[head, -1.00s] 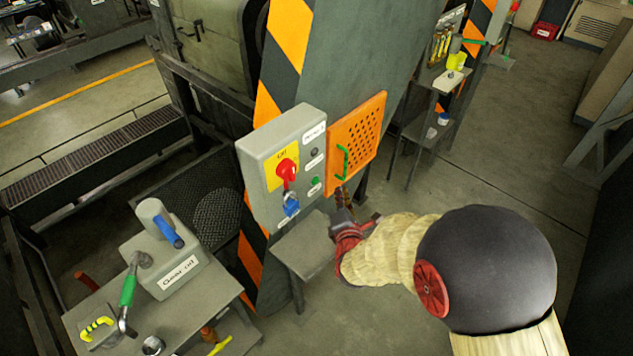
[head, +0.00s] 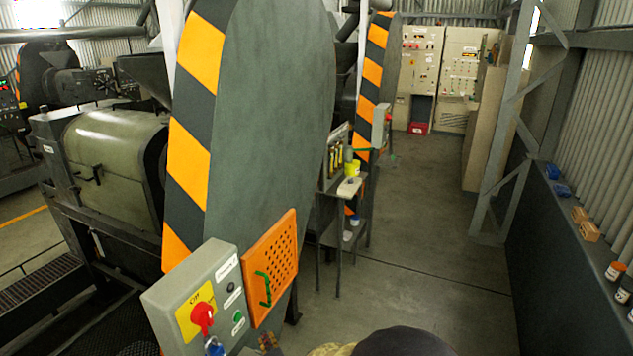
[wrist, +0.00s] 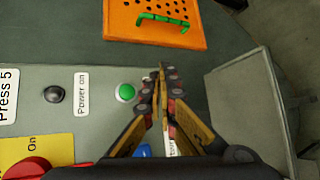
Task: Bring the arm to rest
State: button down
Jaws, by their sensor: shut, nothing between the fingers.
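My gripper (wrist: 162,80) is shut and empty in the wrist view, with its fingers together in front of the grey control box (wrist: 90,75). The fingertips are just right of the green button (wrist: 125,93); I cannot tell whether they touch the box. In the head view my arm shows only at the bottom edge, with a bit of my gripper (head: 268,342) below the orange perforated panel (head: 284,250). The control box (head: 165,297) there carries a red switch (head: 203,318) on a yellow plate.
The orange panel has a green handle (head: 263,290). A grey surface (wrist: 245,100) lies right of my gripper in the wrist view. A small stand (head: 327,215) with tools is farther back. Open floor (head: 430,230) lies right of it, before a dark ledge (head: 545,260) with small items.

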jog(key=s+d+f+m+g+h+b, duration=0.1)
jog(key=s+d+f+m+g, duration=0.25)
jog(key=s+m, duration=0.2)
jog(key=s+d+f+m+g+h+b, duration=0.1)
jog(key=s+d+f+m+g+h, duration=0.15)
jog(key=s+f+m+g, duration=0.35)
jog(key=s+d+r+m+t+b, duration=0.1)
jog(key=s+d+r+m+b, duration=0.3)
jog(key=d, duration=0.5)
jog(key=s+d+r+m+h+b, duration=0.1)
jog(key=s+d+r+m+b, duration=0.3)
jog(key=s+d+r, duration=0.3)
jog(key=s+d+r+m+t+h+b, duration=0.1)
jog(key=s+d+r+m+b, duration=0.4)
jog(key=d, duration=0.7)
jog(key=shift+s+d+r+m+t, duration=0.15)
jog(key=shift+r+m+t, duration=0.2)
jog(key=shift+m, duration=0.2)
jog(key=c, duration=2.6)
grip_release()
